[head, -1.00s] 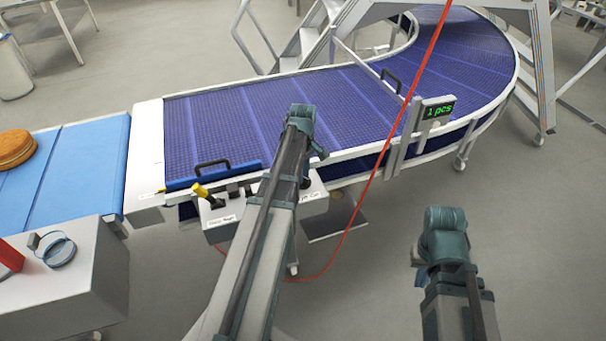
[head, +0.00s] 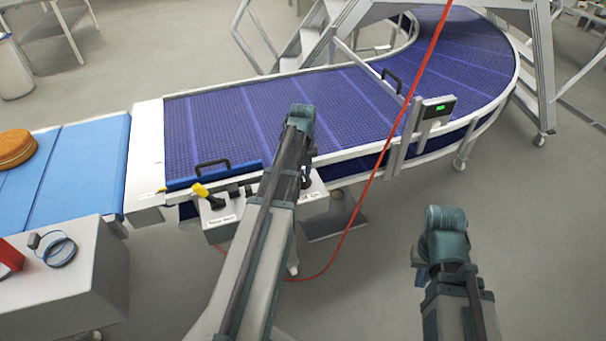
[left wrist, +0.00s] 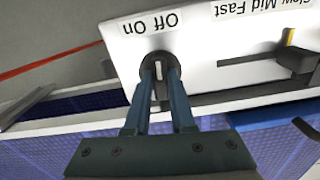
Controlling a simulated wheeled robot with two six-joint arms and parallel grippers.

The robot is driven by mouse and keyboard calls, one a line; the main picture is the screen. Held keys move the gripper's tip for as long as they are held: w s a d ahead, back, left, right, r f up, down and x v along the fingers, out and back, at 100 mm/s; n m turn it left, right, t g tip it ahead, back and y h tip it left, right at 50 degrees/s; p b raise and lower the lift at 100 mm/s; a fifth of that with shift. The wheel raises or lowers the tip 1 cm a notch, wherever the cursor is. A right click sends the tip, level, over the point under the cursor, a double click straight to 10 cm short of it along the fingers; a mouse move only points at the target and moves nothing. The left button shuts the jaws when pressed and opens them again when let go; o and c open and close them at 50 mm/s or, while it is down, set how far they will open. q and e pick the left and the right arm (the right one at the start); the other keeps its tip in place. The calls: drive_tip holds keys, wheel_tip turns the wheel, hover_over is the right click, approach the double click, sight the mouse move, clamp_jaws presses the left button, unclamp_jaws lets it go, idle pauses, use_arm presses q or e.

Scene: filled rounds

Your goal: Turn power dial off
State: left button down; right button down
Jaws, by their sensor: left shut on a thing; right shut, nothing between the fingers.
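The power dial (left wrist: 158,88) is a dark round knob with a pale bar, on a white control panel (left wrist: 215,65). Above it in the left wrist view is an upside-down "Off On" label (left wrist: 150,22). My left gripper (left wrist: 160,76) is shut on the dial, with one finger on either side of the pale bar. In the head view my left arm reaches over the control box (head: 222,228) and hides the dial. My right gripper (head: 421,276) is shut and empty over bare floor, away from the box.
A "Slow Mid Fast" label (left wrist: 262,8) and dark slider (left wrist: 296,60) lie beside the dial. The blue curved conveyor (head: 290,100) runs behind. A red cable (head: 375,180) crosses the view. A small display (head: 439,108) is on its rail.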

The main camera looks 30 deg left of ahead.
sight(303, 177)
use_arm(q)
drive_tip(key=shift+m, duration=2.2)
drive_tip(key=c, duration=0.8)
unclamp_jaws()
drive_tip(key=shift+o, duration=0.2)
drive_tip(key=shift+r, duration=0.1)
wheel_tip(303, 177, up, 14)
drive_tip(key=p, duration=1.3)
drive_tip(key=shift+f+p, duration=0.2)
drive_tip(key=shift+p, duration=0.2)
drive_tip(key=shift+m, duration=0.3)
